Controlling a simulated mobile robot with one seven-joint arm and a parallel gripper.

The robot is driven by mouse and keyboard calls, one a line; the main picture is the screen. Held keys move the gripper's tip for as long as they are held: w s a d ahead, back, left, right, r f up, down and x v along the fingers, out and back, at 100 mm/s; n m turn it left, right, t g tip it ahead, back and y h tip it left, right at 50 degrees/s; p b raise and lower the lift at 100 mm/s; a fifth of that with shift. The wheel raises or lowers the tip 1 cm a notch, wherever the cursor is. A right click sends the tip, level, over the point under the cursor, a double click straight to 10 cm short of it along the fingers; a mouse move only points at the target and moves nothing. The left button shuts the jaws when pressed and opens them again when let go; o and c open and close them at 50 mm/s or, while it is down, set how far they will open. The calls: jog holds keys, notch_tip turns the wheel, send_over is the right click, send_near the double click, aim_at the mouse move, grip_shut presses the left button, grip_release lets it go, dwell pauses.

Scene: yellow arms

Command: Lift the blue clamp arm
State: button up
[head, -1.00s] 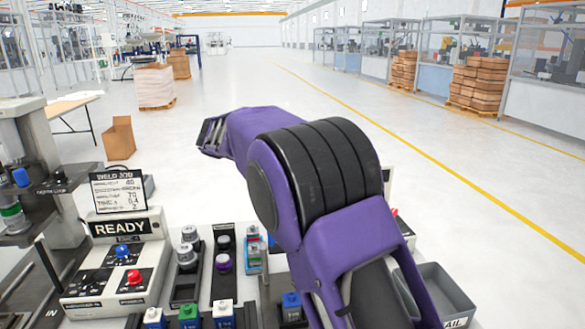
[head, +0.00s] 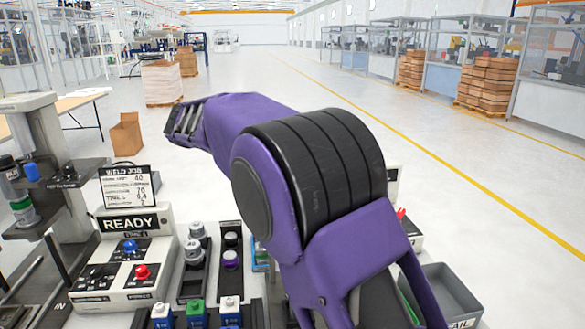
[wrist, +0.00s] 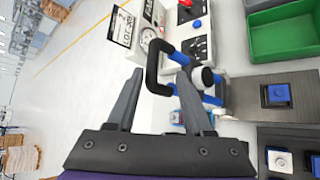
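In the wrist view, a toggle clamp with a blue arm (wrist: 181,57) and a black loop-shaped handle (wrist: 152,68) lies just beyond my gripper (wrist: 160,76). My gripper is open, its two grey fingers spread. The black handle shows in the gap between the fingertips, and the blue arm is by the right fingertip. I cannot tell whether either finger touches it. Nothing is visibly held.
A press station (head: 55,170) is at the left. A green bin (wrist: 285,37) and dark trays with blue parts (wrist: 278,94) lie right in the wrist view. A grey bin (head: 448,298) is at the right.

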jog(key=v, duration=0.9)
jog(key=shift+d+r, duration=0.2)
jog(key=shift+r, duration=0.25)
jog(key=shift+s, duration=0.1)
